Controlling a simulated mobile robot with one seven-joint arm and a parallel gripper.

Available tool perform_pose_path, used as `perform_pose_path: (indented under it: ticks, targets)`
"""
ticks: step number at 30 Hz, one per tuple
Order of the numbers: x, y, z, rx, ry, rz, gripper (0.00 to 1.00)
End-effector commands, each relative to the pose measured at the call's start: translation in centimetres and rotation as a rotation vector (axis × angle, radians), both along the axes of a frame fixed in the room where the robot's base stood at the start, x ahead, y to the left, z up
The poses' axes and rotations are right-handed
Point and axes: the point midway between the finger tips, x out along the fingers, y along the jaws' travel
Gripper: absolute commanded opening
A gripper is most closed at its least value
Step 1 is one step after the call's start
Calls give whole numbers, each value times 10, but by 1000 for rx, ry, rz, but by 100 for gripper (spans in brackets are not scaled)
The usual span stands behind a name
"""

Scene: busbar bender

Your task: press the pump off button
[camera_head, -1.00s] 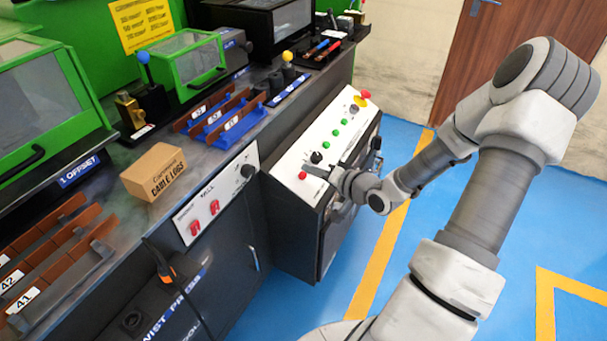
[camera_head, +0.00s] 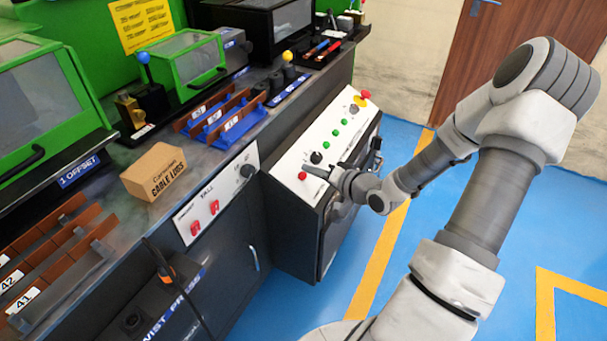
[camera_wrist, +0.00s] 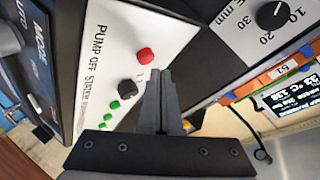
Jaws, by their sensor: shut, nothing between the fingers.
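The pump off button is a small red button (camera_head: 302,175) at the near end of the white sloping control panel. In the wrist view the red button (camera_wrist: 145,55) stands next to the printed words PUMP OFF. My gripper (camera_head: 308,168) is shut and empty, with its tips over the panel close to the red button. In the wrist view the fingertips (camera_wrist: 158,72) lie just below and right of the button in the picture. A small gap shows between them there; I cannot tell how high the tips are above the panel.
A black knob (camera_head: 316,157), several green buttons and a red-yellow emergency stop (camera_head: 364,96) sit farther along the panel. A workbench with a cardboard box (camera_head: 155,172) stands to the left. The blue floor on the right is free.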

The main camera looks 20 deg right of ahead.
Motion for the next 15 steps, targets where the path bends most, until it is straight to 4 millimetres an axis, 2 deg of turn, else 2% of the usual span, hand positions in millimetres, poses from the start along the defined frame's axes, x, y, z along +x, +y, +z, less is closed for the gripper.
perform_pose_path:
  ticks: [15]
  targets:
    - [2, 2, -6, 1, 0, 0, 0]
